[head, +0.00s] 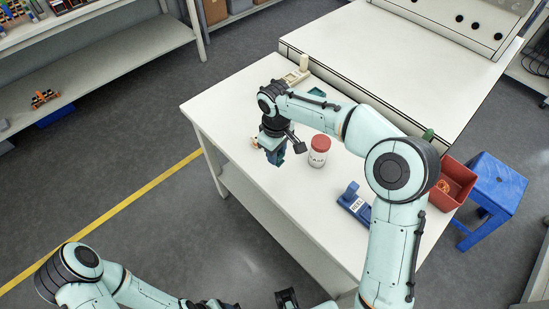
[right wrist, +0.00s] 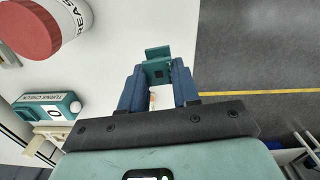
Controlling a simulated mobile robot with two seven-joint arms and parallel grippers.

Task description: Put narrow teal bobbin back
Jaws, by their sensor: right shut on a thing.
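My right gripper (head: 275,156) is over the near left part of the white table, left of the jar. In the right wrist view its two blue fingers (right wrist: 157,84) are closed on a small teal piece, which I take for the narrow teal bobbin (right wrist: 158,66). It sticks out beyond the fingertips. A small pale and orange patch shows between the fingers. In the head view the bobbin is hard to tell from the fingers. My left gripper (head: 287,298) is at the bottom edge, away from the table, and its jaws are unclear.
A white jar with a red lid (head: 319,152) stands close right of the right gripper. A blue labelled device (head: 355,203), red bin (head: 457,182) and blue stool (head: 496,184) are farther right. A teal "turns check" box (right wrist: 46,106) shows in the wrist view. The table's front is clear.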

